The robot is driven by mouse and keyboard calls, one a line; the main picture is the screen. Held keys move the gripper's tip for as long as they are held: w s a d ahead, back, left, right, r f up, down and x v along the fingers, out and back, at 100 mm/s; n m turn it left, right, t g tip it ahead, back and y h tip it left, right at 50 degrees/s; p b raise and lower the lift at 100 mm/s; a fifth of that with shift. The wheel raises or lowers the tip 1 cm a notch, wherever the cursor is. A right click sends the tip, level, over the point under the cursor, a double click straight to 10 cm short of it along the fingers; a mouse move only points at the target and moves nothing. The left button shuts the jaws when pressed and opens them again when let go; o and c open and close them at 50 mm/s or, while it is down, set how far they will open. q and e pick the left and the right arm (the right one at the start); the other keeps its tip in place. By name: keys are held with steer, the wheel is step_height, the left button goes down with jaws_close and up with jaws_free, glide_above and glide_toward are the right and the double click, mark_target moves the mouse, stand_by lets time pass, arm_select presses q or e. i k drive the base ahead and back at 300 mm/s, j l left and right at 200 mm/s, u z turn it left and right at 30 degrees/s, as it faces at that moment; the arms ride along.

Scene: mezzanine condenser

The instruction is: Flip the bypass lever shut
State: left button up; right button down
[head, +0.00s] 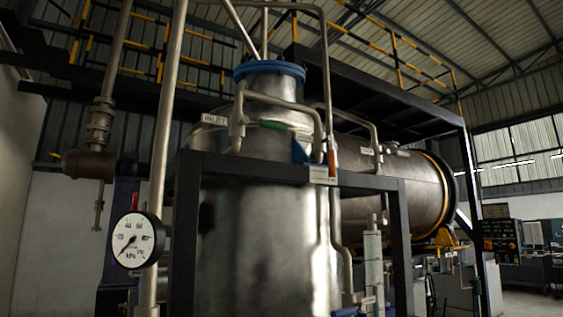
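Neither of my grippers is in the head view. I cannot tell for certain which part is the bypass lever. A small orange-red handle-like piece (332,161) stands upright on the thin vertical pipe at the tank's right front. A green piece (273,126) lies nearly level on the pipework just below the tank's blue top flange (269,68). A small white tag (320,174) is beside the orange-red piece; its writing is too small to read.
A steel tank (255,250) stands in a black frame (187,230). A pressure gauge (136,240) and a tall pipe (160,150) are in front at left. A large horizontal cylinder (400,185) lies behind at right, with a control panel (499,235) beyond. Open floor shows at lower right.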

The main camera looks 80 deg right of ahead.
mark_target(331, 153)
steer(key=z, duration=2.8)
